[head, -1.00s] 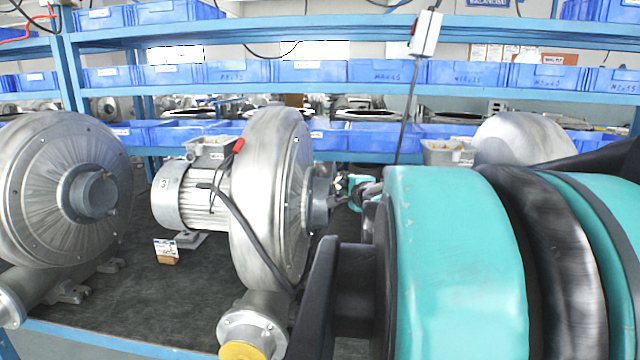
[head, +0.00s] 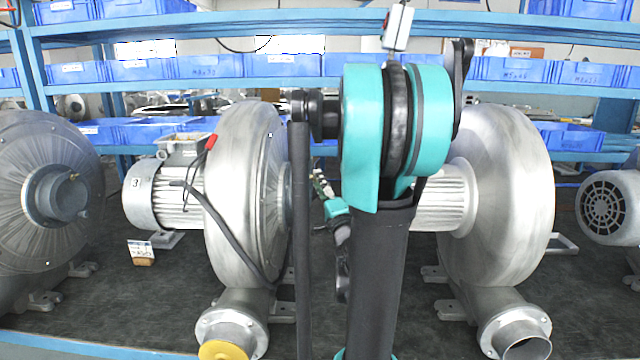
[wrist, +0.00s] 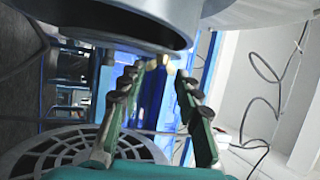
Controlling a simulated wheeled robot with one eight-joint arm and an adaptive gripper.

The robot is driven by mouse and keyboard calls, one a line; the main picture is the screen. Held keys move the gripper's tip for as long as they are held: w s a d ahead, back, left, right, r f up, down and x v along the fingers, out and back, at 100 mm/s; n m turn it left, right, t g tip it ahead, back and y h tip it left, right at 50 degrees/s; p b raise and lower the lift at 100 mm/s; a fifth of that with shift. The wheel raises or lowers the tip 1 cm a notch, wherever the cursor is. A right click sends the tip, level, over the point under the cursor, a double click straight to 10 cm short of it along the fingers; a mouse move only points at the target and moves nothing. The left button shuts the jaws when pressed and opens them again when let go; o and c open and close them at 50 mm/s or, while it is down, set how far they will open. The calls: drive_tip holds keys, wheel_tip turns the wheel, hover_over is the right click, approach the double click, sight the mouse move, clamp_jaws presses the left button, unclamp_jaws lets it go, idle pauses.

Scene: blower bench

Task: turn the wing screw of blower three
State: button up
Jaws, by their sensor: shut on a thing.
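Blower three (head: 235,190) is a silver blower with a "3" tag on its motor, left of centre in the head view. Its round hub fills the top of the wrist view (wrist: 110,25). My gripper (wrist: 163,72) is at the hub's edge, its two green fingers with dark pads brought close together at the tips. A small brass-coloured piece, seemingly the wing screw (wrist: 169,68), shows between the fingertips, and the gripper is shut on it. Its wings and angle are too small to tell. In the head view my gripper (head: 320,183) is partly hidden behind my arm.
Another blower (head: 510,200) stands close on the right, and one (head: 50,200) on the left. A black cable (head: 230,230) hangs across blower three's housing. Shelves with blue bins (head: 220,70) run behind.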

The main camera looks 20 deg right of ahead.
drive_tip(key=shift+w+f+n+t+y, duration=0.1)
drive_tip(key=shift+f+n+t+y, duration=0.15)
drive_tip(key=shift+n+t+y, duration=0.6)
drive_tip(key=shift+t, duration=0.45)
drive_tip(key=o, duration=1.1)
drive_tip(key=shift+w, duration=0.1)
drive_tip(key=shift+o, duration=0.2)
drive_tip(key=shift+r, duration=0.1)
